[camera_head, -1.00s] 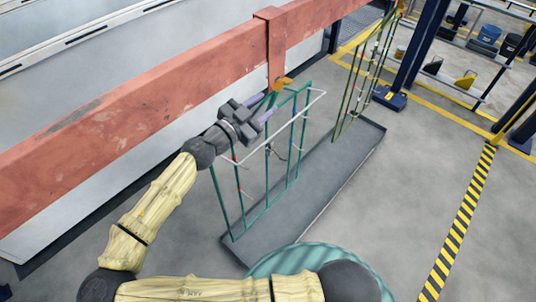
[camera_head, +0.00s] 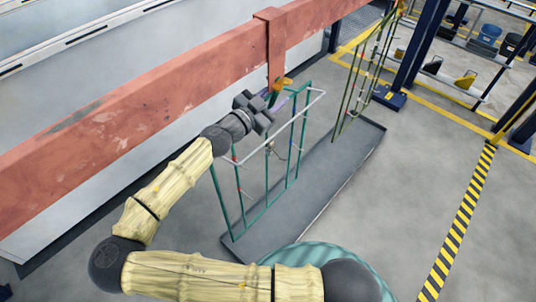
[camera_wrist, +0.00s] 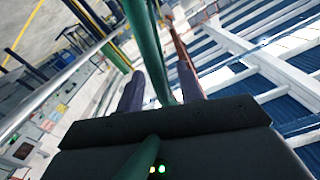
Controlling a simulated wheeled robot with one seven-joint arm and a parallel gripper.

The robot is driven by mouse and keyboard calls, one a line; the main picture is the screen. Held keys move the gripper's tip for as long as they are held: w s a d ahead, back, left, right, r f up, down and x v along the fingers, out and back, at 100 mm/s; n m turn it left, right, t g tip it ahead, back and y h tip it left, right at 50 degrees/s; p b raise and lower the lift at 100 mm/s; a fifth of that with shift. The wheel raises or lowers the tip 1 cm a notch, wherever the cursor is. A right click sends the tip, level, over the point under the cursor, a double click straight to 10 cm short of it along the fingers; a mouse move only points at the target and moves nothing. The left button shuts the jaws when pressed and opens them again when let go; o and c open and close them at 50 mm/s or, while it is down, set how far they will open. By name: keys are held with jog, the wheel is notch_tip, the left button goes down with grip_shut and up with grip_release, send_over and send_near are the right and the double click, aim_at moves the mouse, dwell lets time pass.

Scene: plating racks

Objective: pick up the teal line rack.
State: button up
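The teal line rack (camera_head: 288,150) is a tall thin frame with a pale top bar. It hangs below an orange hook on the red beam's bracket. My gripper (camera_head: 272,96) is at the rack's upper part, near the hook. In the wrist view its two purple-grey fingers (camera_wrist: 160,72) are apart, with a teal bar (camera_wrist: 148,42) of the rack running between them. Gaps show beside the bar, so the fingers do not appear closed on it. My wrist hides part of the rack's top in the head view.
The red beam (camera_head: 150,98) runs close above and behind the gripper. Another rack, olive-green (camera_head: 358,85), hangs further right. A grey tray (camera_head: 322,183) lies on the floor below both racks. A blue post (camera_head: 418,45) stands at right. Open floor lies right of the tray.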

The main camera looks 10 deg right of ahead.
grip_shut()
dwell(1.3)
